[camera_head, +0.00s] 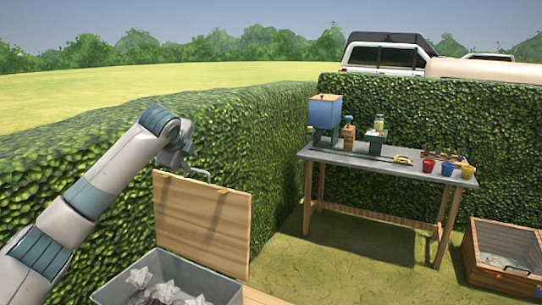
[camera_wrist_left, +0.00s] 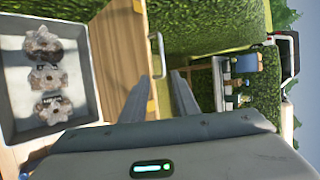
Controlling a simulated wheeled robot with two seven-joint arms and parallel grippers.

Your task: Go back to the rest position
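My left gripper (camera_head: 184,160) is by the top edge of an upright wooden lid (camera_head: 203,220), close to its metal handle (camera_head: 198,172). My right gripper is not in view.
A hedge (camera_head: 240,135) runs along the left and back. A workbench (camera_head: 385,167) at the back right carries a blue-and-wood hopper (camera_head: 325,112), small pots (camera_head: 447,168) and tools. A wooden crate (camera_head: 505,255) stands at the right. Grass between is clear.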

